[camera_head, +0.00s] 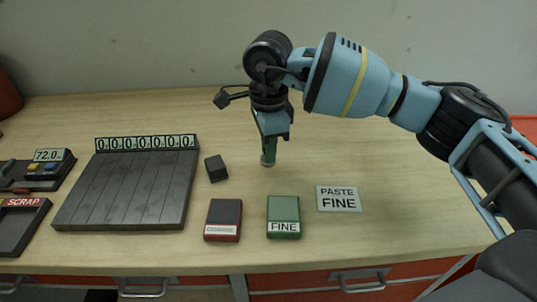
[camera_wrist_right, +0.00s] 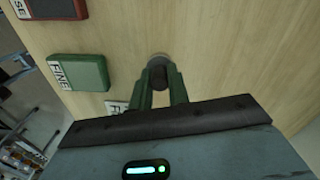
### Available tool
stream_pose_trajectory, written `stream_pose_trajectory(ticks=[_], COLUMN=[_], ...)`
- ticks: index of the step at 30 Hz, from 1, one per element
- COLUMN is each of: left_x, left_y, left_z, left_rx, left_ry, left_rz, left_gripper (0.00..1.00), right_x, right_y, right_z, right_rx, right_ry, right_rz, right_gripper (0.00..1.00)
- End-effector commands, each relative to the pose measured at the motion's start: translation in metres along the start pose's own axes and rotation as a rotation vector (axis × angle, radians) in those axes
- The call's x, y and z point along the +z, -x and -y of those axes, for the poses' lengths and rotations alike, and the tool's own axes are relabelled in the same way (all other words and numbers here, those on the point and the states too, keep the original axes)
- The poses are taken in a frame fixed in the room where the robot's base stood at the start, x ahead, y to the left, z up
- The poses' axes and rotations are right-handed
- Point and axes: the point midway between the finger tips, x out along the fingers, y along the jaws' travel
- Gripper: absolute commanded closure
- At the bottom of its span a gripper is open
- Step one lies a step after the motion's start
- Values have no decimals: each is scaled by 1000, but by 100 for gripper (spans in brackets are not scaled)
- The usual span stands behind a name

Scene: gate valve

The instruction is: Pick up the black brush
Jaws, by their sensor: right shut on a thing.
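My right gripper (camera_head: 268,154) points down at the table, right of the middle of the head view. Its green fingers are shut on a small dark round piece (camera_wrist_right: 158,73) with a pale grey end, seen in the right wrist view. I cannot tell whether this piece is the black brush, as the fingers hide much of it. Its pale end is at or just above the wood. A small black block (camera_head: 216,168) lies on the table, left of and apart from the gripper. My left gripper is not in view.
A ribbed dark board (camera_head: 130,190) with a row of zeros lies left. Near the front edge are a dark red-sided block (camera_head: 223,218), a green FINE block (camera_head: 284,214) and a PASTE FINE plate (camera_head: 338,199). A SCRAP tray (camera_head: 20,225) and a 72.0 display unit (camera_head: 45,168) are far left.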

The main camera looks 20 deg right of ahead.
Motion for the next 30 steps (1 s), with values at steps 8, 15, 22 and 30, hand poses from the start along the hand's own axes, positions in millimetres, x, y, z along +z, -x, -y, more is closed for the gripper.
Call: stream_pose_trajectory(ticks=[8,15,22,30], left_x=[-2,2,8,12], left_y=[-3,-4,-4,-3], left_z=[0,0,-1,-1], left_rx=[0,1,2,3], left_ry=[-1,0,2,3], left_rz=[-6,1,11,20], left_gripper=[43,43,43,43], right_x=[6,13,19,22], right_y=[12,16,20,23], right_z=[-42,-96,-136,-157], right_rx=[0,0,0,0], right_ry=[6,6,3,1], right_rz=[0,0,-1,0], right_gripper=[100,100,100,100])
